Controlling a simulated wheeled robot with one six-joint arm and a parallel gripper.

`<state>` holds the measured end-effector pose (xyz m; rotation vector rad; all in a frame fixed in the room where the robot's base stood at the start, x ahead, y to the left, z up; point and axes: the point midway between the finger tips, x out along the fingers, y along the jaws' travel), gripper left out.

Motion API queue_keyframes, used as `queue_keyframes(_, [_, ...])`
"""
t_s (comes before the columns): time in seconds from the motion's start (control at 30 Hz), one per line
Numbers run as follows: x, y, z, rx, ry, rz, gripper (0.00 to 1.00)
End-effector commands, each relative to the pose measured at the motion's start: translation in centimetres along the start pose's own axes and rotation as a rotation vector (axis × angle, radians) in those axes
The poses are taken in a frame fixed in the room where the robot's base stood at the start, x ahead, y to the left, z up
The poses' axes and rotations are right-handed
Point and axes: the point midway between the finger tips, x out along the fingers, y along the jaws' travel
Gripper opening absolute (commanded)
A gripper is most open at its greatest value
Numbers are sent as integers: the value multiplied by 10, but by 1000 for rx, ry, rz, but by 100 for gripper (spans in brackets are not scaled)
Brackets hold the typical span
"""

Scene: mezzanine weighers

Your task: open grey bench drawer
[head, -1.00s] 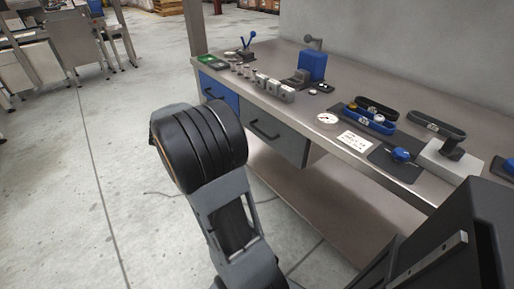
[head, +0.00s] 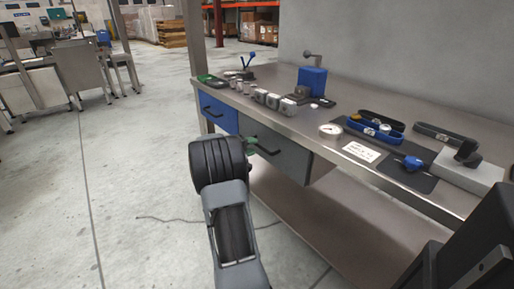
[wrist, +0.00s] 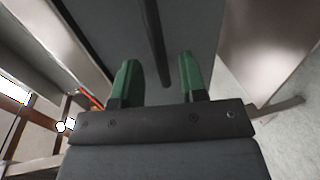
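The grey bench drawer (head: 290,160) hangs under the bench top, right of a blue drawer, and looks shut. Its dark bar handle (head: 264,148) is partly hidden behind my arm. My gripper (head: 249,146) is at the drawer front by the handle, mostly hidden by my wrist in the head view. In the wrist view my gripper (wrist: 159,80) is open, its two green fingers apart. The dark handle (wrist: 153,40) runs into the gap between them, with space on both sides. I cannot tell how deep between the fingers it sits.
The blue drawer (head: 218,111) is close on the left. The bench top (head: 400,104) carries weights, a dial gauge (head: 330,131), a blue device (head: 312,80) and open cases. A lower shelf (head: 310,215) runs under the drawers. The floor to the left is clear.

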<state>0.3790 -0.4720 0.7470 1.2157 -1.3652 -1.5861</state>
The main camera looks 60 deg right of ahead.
Motion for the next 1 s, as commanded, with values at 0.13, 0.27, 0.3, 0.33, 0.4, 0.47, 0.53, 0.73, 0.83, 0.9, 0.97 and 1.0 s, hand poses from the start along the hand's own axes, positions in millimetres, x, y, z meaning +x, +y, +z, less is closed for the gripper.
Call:
queue_keyframes(0.13, [19, -1, 0, 0, -2, -1, 39])
queue_keyframes(0.27, [28, -1, 0, -1, -1, 0, 39])
queue_keyframes(0.3, [30, -1, 0, -1, -1, 0, 39])
queue_keyframes(0.33, [31, -1, 0, -1, -1, 0, 39])
queue_keyframes(0.4, [32, 0, 0, -2, -1, 0, 39])
queue_keyframes(0.47, [33, 0, 0, -1, 0, 0, 39])
queue_keyframes(0.53, [33, 0, 0, -1, 0, 0, 39])
queue_keyframes(0.73, [33, 0, 0, -1, 0, 0, 34])
queue_keyframes(0.83, [33, 0, 0, -1, 0, 0, 25])
queue_keyframes(0.9, [33, 0, 0, -1, 0, 0, 18])
queue_keyframes(0.97, [33, 0, 0, -1, 0, 0, 12])
queue_keyframes(1.0, [33, 0, 0, -1, 0, 0, 8])
